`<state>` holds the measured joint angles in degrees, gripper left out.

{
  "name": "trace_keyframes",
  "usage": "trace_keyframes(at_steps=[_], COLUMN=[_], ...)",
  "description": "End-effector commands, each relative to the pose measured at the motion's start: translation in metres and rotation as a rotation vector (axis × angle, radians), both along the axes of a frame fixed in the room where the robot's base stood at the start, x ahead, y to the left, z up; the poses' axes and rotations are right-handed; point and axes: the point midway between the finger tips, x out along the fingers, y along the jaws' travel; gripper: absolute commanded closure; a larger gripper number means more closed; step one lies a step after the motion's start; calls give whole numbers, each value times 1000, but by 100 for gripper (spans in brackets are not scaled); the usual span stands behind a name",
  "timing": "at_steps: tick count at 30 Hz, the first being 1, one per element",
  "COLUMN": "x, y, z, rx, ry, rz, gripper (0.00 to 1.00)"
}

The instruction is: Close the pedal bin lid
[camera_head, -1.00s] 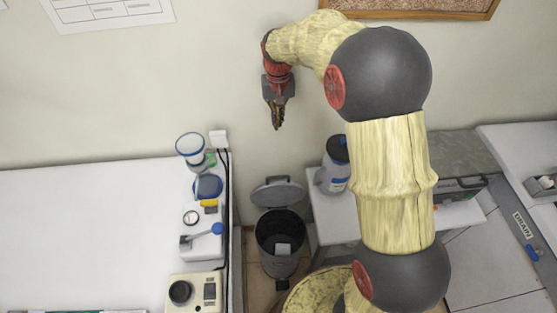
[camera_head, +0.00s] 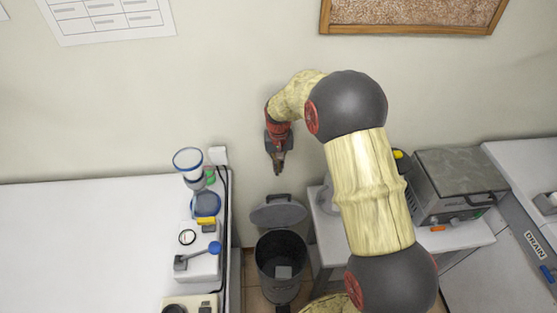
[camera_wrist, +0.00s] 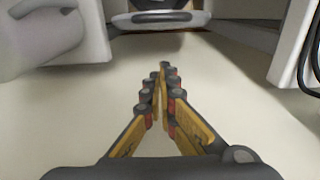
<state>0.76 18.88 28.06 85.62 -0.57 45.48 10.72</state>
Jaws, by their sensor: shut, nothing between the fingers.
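The grey pedal bin (camera_head: 282,262) stands on the floor in the gap between the two tables. Its lid (camera_head: 278,211) is up, tilted back toward the wall, and the dark inside with a pale item shows. My gripper (camera_head: 278,170) is shut and empty, pointing down above the lid, close to the wall and apart from the lid. In the wrist view my gripper (camera_wrist: 160,88) has its fingers together, with the raised lid's edge (camera_wrist: 158,18) beyond the tips at the top of the picture.
A white table (camera_head: 90,245) with lab devices and cables stands left of the bin. A smaller table (camera_head: 327,236) with a jug and a grey hotplate device (camera_head: 455,180) stands to the right. The wall is close behind the bin.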

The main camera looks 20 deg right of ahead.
Motion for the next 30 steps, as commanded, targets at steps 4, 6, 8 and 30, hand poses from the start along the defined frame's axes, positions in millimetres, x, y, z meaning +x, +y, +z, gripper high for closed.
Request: trace_keyframes(at_steps=[4,6,8,30], x=[0,1,-8,-36], y=[0,0,2,7], z=[-33,-45,-46,-52], rx=[0,0,0,0], ry=[3,1,-1,-2], rz=[0,0,0,0], gripper=[100,100,100,100])
